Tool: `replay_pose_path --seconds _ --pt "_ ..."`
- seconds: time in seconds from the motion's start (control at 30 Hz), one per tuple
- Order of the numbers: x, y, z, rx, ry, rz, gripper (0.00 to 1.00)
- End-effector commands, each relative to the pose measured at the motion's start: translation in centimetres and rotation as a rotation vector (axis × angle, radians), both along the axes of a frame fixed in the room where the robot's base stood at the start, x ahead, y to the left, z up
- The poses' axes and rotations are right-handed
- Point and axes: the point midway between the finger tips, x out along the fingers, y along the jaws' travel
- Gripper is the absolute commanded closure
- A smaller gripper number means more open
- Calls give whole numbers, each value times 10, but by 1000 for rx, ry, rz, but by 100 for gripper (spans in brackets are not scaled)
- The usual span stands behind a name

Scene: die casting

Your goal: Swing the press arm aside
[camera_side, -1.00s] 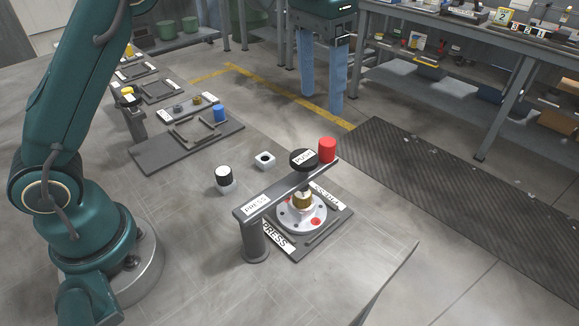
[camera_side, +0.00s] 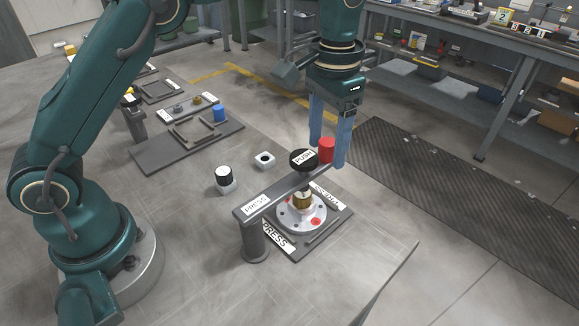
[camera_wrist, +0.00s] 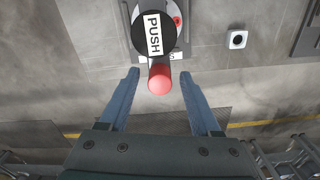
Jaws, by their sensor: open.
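The press arm (camera_side: 274,195) is a dark bar labelled PRESS on a post (camera_side: 254,243). It reaches over the press plate and a round metal part (camera_side: 301,214) with a brass centre. A black PUSH knob (camera_side: 303,160) and a red cylindrical handle (camera_side: 327,150) stand at its far end. In the wrist view the red handle (camera_wrist: 160,79) lies between the fingertips, below the black knob (camera_wrist: 153,33). My gripper (camera_side: 329,155) is open, pointing down, with its blue fingers on either side of the red handle. In the wrist view my gripper (camera_wrist: 160,74) shows a gap on both sides of the handle.
A fixture plate with a blue cylinder (camera_side: 220,114) lies further back. A dark floor mat (camera_side: 450,195) lies to the right.

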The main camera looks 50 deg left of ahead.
Motion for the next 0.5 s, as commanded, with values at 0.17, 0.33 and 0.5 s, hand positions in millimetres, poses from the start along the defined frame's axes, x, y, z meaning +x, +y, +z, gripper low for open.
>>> replay_pose_path --seconds 0.17,0.33,0.5 --pt "0 0 -1 0 0 0 36" --pt "0 0 -1 0 0 0 62" --pt "0 0 -1 0 0 0 100"
